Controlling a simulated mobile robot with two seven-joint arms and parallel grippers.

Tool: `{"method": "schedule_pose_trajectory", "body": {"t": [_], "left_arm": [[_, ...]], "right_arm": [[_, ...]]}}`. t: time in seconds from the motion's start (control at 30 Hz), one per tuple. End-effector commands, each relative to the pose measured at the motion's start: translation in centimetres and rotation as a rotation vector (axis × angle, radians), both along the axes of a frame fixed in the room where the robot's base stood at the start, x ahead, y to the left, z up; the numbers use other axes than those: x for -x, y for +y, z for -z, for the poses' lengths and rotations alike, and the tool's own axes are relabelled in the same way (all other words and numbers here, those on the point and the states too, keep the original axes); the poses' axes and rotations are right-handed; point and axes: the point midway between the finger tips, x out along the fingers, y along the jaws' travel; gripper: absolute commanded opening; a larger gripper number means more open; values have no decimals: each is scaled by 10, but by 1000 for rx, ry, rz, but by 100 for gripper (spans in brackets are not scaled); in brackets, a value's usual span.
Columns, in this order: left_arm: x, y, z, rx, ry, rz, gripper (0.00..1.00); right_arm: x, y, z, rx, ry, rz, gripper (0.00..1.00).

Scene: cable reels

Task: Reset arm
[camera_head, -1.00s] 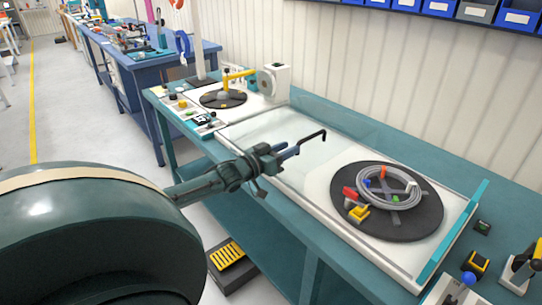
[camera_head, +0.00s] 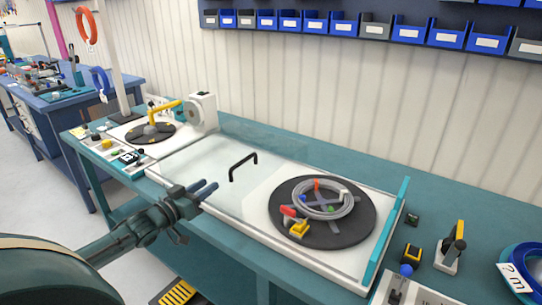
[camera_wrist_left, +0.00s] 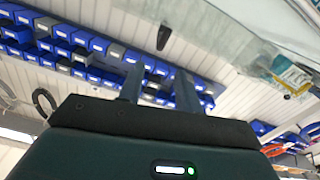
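My left gripper (camera_head: 211,187) reaches in from the lower left in the head view, over the front edge of the bench. Its two fingers stand apart with nothing between them. In the left wrist view the fingers (camera_wrist_left: 158,84) also show apart and empty, pointing toward the wall bins. A black handle (camera_head: 243,164) on a clear cover (camera_head: 205,160) is to the right of the fingertips, apart from them. The right gripper is not in view.
A dark turntable (camera_head: 350,232) with a grey cable coil (camera_head: 349,204) sits right of the cover. A smaller reel (camera_head: 140,134) with a yellow arm (camera_head: 165,112) stands at the back left. Blue bins (camera_head: 290,22) line the wall. Free floor lies left of the bench.

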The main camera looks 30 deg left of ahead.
Motion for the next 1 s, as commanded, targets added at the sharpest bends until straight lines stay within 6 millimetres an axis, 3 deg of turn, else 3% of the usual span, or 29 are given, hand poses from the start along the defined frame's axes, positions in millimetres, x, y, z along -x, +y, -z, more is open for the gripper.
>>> {"method": "schedule_pose_trajectory", "body": {"t": [0.23, 0.37, 0.5, 0.63, 0.8, 1.0], "left_arm": [[3, -10, 12, -2, 35, 0, 34], [17, -51, 55, -29, 179, -1, 34], [54, -121, 109, -101, 421, 17, 34], [100, -179, 138, -183, 640, 48, 34], [155, -226, 145, -270, 860, 89, 34], [198, -252, 138, -317, 1019, 124, 34]], "right_arm": [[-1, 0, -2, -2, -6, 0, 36], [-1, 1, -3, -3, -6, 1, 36], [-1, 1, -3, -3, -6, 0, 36], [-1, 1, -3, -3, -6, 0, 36], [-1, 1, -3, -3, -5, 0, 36], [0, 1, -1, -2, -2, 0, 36]]}}
